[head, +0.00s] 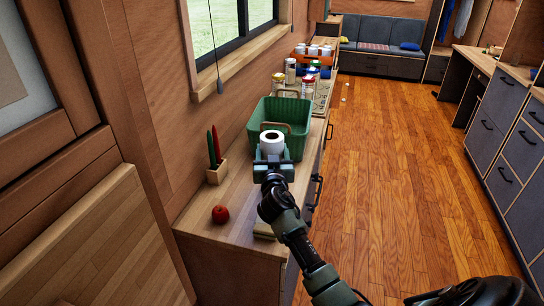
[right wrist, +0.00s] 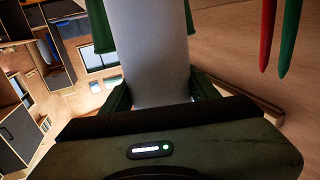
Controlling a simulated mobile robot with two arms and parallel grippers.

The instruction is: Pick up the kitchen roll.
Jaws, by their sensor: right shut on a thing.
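The white kitchen roll (head: 272,140) is upright over the wooden counter, just in front of the green basket (head: 284,112). My right gripper (head: 272,162) is shut on the roll from the near side. In the right wrist view the pale roll (right wrist: 150,50) stands between the two fingers of the gripper (right wrist: 158,98). The roll's lower end is hidden behind the gripper, so I cannot tell whether it touches the counter. My left gripper is not in view.
Red and green candles in a wooden holder (head: 216,174) stand left of the gripper. A red apple (head: 220,214) lies nearer on the counter (head: 200,222). The wooden floor (head: 400,170) to the right is mostly clear.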

